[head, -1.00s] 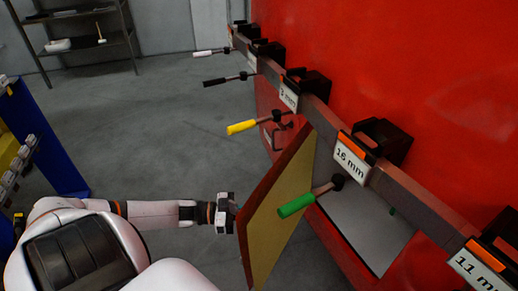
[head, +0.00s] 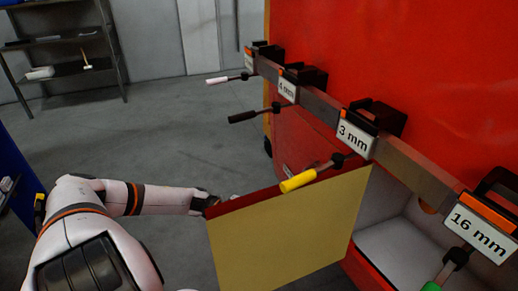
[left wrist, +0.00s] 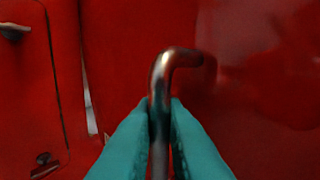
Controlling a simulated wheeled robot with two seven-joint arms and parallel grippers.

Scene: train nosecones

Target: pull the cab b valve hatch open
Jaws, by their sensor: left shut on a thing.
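The hatch (head: 290,235) stands swung out from the red nosecone, its tan inner face toward the head camera and its red edge on top. Behind it at the right is the open compartment with pale walls and floor (head: 405,245). My left arm reaches to the hatch's far left edge, where the hatch hides most of the left gripper. In the left wrist view the teal fingers of my left gripper (left wrist: 160,112) are shut on a bent metal handle (left wrist: 160,75) on a red surface. My right gripper is not in view.
A grey rail with labelled clamps (head: 350,140) runs across the nosecone above the opening. The yellow clamp handle (head: 298,181) shows close over the hatch's top edge. A green handle (head: 432,287) is at bottom right. Shelves (head: 65,65) stand far left. The floor (head: 165,130) is clear.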

